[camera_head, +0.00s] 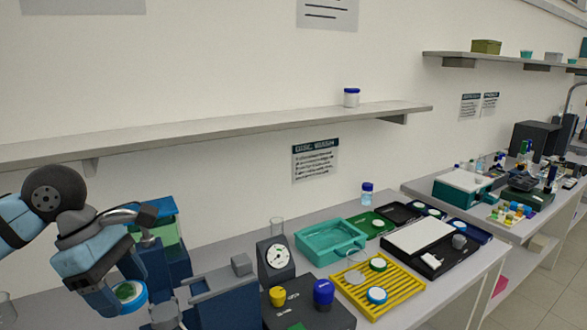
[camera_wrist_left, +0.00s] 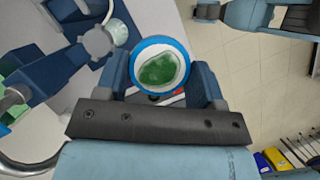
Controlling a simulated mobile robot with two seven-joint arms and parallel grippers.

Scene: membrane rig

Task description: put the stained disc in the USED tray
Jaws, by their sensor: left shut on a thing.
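My left gripper (camera_head: 108,300) is shut on a blue-rimmed white disc with a green stain (camera_head: 131,291), held at the lower left of the head view. In the left wrist view the stained disc (camera_wrist_left: 160,66) sits between the two fingers of the left gripper (camera_wrist_left: 162,85), its stained face toward the camera. Several trays stand on the bench to the right: a teal tray (camera_head: 300,243), a green one (camera_head: 387,228) and a dark blue one (camera_head: 482,236). I cannot read a USED label on any of them.
A yellow slotted rack (camera_head: 402,280) holds discs at the front right. A wall shelf (camera_head: 230,128) runs above the bench.

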